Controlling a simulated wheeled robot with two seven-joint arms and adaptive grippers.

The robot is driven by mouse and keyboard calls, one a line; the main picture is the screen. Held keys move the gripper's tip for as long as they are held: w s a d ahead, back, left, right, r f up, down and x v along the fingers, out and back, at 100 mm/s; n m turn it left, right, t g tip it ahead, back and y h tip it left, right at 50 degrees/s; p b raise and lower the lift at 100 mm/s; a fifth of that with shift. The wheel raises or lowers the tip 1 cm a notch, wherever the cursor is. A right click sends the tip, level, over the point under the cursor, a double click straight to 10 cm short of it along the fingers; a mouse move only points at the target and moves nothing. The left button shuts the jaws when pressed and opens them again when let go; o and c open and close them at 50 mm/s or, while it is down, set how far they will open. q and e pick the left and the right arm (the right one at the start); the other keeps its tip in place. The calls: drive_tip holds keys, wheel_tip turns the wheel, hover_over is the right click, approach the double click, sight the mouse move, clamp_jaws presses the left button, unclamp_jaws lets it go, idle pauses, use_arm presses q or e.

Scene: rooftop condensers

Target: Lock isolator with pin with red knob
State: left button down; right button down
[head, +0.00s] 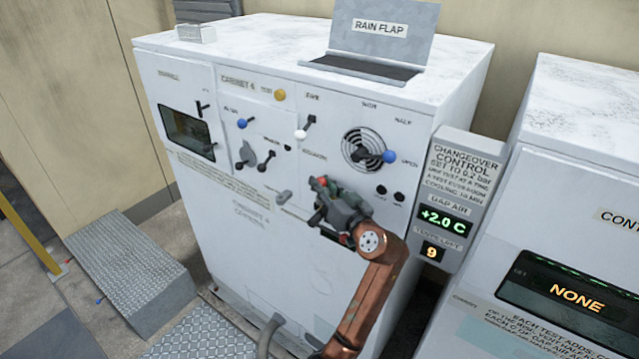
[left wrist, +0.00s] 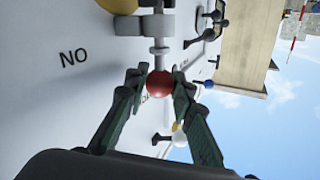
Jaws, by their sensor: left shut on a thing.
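The red knob (left wrist: 160,84) of the pin sits between my left gripper's fingertips in the left wrist view, at the end of a grey metal shank and bracket (left wrist: 158,25). My left gripper (left wrist: 158,80) is shut on this red knob. In the head view the left gripper (head: 322,190) is at the front panel of the white cabinet (head: 260,215), and a bit of red (head: 322,181) shows at its tips. The gripper hides most of the pin and its bracket there. I cannot tell for certain which lever is the isolator. My right gripper is not in view.
Levers with a white knob (head: 300,135) and a blue knob (head: 389,157) stick out above the gripper. A grey changeover box (head: 455,200) stands at the cabinet's right edge. A rain flap (head: 380,35) is on top. A metal step (head: 125,275) stands at left.

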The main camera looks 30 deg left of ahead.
use_arm(q)
drive_tip(key=shift+f+b, duration=0.35)
drive_tip(key=shift+f, duration=0.1)
idle(0.4)
drive_tip(key=c, duration=1.6)
unclamp_jaws()
drive_tip(key=shift+r, duration=0.3)
wheel_tip(320, 180, up, 10)
drive_tip(key=shift+s+f, duration=0.1)
drive_tip(key=shift+f, duration=0.1)
drive_tip(key=shift+s+a, duration=0.1)
